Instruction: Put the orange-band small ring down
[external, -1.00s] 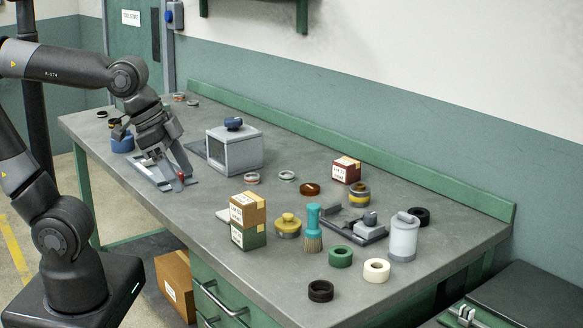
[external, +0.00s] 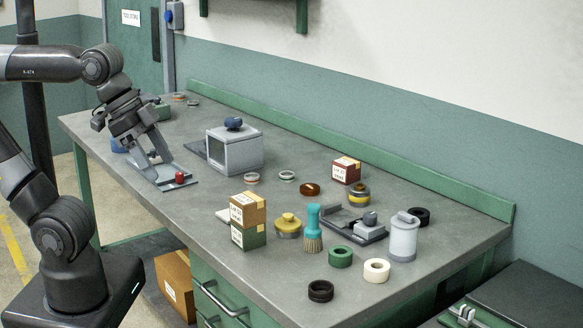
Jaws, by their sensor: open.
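My gripper (external: 158,162) is open above the grey metal fixture with a red knob (external: 180,177) at the left front of the bench. I see no ring between its fingers; at this size a small ring on the fixture under them could be hidden. A small grey ring with a reddish band (external: 251,178) lies flat in front of the grey box. Another small ring with an orange look (external: 179,97) lies at the far back of the bench. I cannot tell which of these is the orange-band small ring.
A grey open-fronted box with a blue knob (external: 235,152) stands right of my gripper. A green-banded ring (external: 287,176), a brown ring (external: 310,189), stacked cartons (external: 248,220) and a teal brush (external: 313,230) stand further right. A blue object (external: 118,146) is partly hidden behind my gripper.

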